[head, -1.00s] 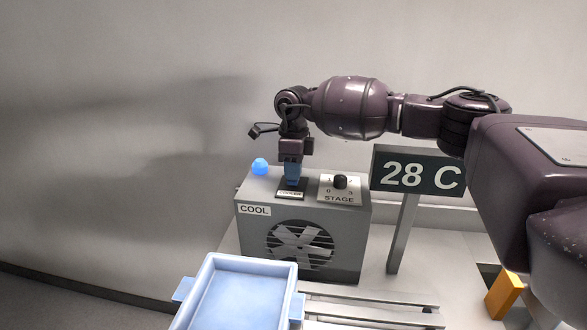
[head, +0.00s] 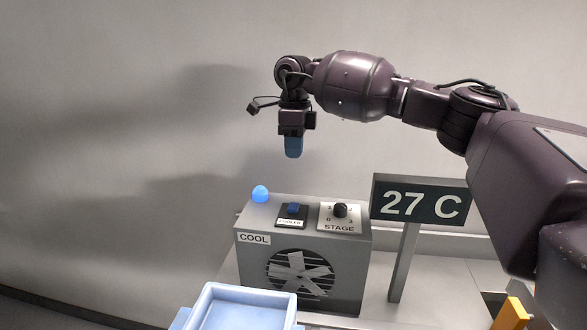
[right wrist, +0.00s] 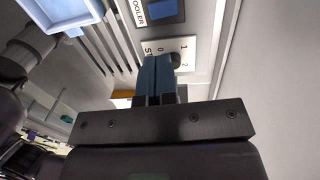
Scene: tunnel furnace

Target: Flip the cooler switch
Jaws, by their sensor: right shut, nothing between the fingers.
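The cooler (head: 300,250) is a grey box with a COOL label and a fan grille on its front. Its blue cooler switch (head: 293,208) sits on a black labelled plate on top; the switch also shows in the right wrist view (right wrist: 166,10). A blue lamp (head: 260,194) glows beside it. My right gripper (head: 293,155) is shut and empty, pointing down above the switch and clear of it. Its blue fingers also show together in the right wrist view (right wrist: 158,75). My left gripper is not in view.
A STAGE dial (head: 340,211) with a black knob is right of the switch. A sign (head: 420,203) reading 27 C stands on a post at the right. A light blue tray (head: 240,290) lies in front of the cooler. A wall is behind.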

